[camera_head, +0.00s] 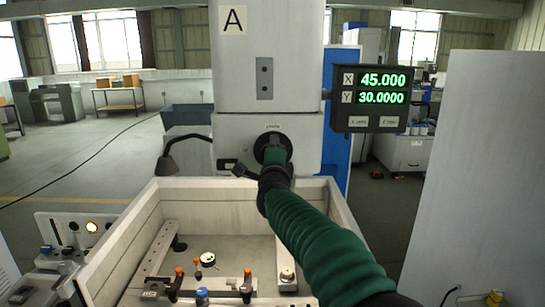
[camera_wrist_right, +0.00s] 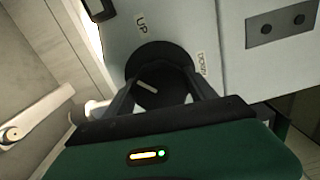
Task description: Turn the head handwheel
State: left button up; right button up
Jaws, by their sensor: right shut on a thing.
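The head handwheel (camera_wrist_right: 157,58) is a round black wheel on the pale machine head, with a white mark on its face. Labels "UP" and "DOWN" stand on either side of it. In the head view the handwheel (camera_head: 262,143) is partly covered by my right gripper (camera_head: 274,154). In the right wrist view my right gripper (camera_wrist_right: 162,84) has one finger on each side of the wheel and is shut on it. The white mark shows between the fingers and is tilted. My left gripper is not in view.
Below is an open work tank (camera_head: 165,200) with clamps and fixtures inside. A black bent arm (camera_head: 180,148) stands left of the head. A grey panel (camera_head: 480,170) stands at right.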

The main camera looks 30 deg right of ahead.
jog(key=shift+f, duration=0.25)
jog(key=o, duration=1.1)
jog(key=shift+c, duration=0.2)
jog(key=o, duration=0.3)
jog(key=shift+w+d, duration=0.1)
jog(key=shift+w, duration=0.05)
jog(key=shift+o, duration=0.2)
jog(key=shift+r, duration=0.1)
jog(key=shift+s+a, duration=0.25)
jog(key=shift+s, duration=0.2)
jog(key=b+v, duration=0.2)
jog(key=v, duration=1.3)
jog(key=shift+s, duration=0.35)
jog(key=shift+a, duration=0.15)
